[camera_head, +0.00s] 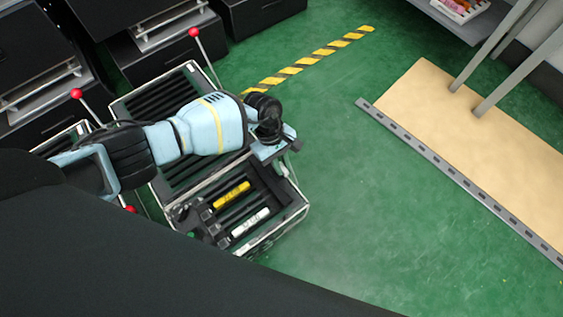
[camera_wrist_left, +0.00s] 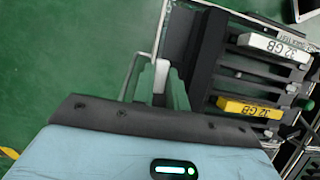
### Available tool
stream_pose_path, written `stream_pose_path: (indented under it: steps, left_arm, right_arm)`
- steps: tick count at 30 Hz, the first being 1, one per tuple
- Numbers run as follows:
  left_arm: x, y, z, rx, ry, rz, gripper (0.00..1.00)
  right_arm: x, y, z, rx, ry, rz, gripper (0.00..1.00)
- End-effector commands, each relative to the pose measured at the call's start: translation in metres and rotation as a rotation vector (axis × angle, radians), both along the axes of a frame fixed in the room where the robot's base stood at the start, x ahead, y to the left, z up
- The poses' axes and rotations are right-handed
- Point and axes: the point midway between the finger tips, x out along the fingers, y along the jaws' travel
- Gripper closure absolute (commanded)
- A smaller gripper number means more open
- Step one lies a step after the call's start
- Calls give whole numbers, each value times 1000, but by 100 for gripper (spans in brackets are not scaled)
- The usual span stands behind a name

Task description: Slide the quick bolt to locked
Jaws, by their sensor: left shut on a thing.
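The fixture is an open-topped black frame with pale rails (camera_head: 305,207), near the middle of the head view. My left gripper (camera_head: 281,148) is at its upper right end, turned down beside the rail. In the left wrist view the fingers (camera_wrist_left: 158,76) are closed around a small pale grey part, just outside the black block at the fixture's edge. Most of this part is hidden between the fingers. I cannot tell for sure that it is the quick bolt, and no other bolt is clear. My right gripper is not in view.
A yellow bar (camera_head: 231,195) and a white bar (camera_head: 250,223), both marked 32 GB, lie inside the fixture. A red-knobbed lever (camera_head: 206,56) stands behind my arm. Green floor (camera_head: 370,210) is clear to the right, up to a tan board (camera_head: 470,140).

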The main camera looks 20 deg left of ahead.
Motion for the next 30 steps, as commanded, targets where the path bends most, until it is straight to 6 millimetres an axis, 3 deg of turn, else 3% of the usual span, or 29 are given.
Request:
stream_pose_path:
  steps: [5,15,24,25,30]
  left_arm:
    - [-3,3,0,1,-1,0,100]
    - [-43,29,1,1,0,1,100]
    - [-47,32,-1,4,7,-1,100]
    - [-47,32,-1,4,8,0,84]
    - [-47,32,-1,4,6,-1,64]
  right_arm:
    - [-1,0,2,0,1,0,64]
    - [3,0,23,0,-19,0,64]
    - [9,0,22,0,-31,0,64]
    - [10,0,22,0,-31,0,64]
    - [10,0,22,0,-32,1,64]
